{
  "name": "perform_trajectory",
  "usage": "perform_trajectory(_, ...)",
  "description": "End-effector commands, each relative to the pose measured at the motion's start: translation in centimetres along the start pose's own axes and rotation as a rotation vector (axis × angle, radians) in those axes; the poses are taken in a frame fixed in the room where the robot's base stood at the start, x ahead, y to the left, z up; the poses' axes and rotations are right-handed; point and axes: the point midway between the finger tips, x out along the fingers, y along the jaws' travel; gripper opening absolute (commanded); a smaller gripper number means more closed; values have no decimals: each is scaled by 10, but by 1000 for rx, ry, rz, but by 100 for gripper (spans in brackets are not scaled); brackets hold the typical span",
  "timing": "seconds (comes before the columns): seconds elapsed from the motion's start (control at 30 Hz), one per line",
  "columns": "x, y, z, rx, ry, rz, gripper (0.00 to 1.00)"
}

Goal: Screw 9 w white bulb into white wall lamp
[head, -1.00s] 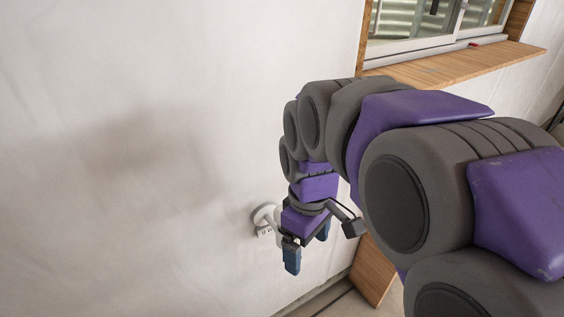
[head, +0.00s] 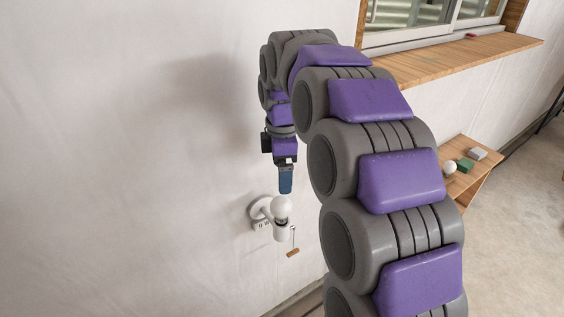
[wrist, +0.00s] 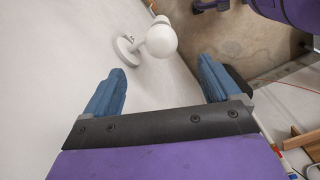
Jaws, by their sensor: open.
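The white wall lamp (head: 258,211) is mounted on the wall, with a round base, a socket facing up and a pull cord hanging beside it. A white round bulb (head: 281,207) sits upright at the top of the lamp's socket. In the wrist view the bulb (wrist: 161,41) lies beyond the fingertips, with the lamp's wall base (wrist: 126,50) left of it. My gripper (head: 286,190) points down just above the bulb, apart from it. In the wrist view its blue fingers (wrist: 160,72) are spread with nothing between them. How deep the bulb's thread sits is hidden.
A wooden shelf (head: 475,172) at the right holds a white round object (head: 449,167), a green box (head: 465,165) and a grey box (head: 478,154). A wooden window sill (head: 455,62) juts out behind my arm. The wall left of the lamp is bare.

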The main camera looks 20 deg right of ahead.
Motion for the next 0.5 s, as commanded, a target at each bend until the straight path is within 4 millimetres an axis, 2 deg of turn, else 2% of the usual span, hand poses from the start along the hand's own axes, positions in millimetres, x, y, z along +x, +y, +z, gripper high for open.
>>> perform_trajectory(0.1, 25, -1, 0, 1, -1, -4, 90)
perform_trajectory(0.5, 97, -1, 1, 2, -1, -3, 90)
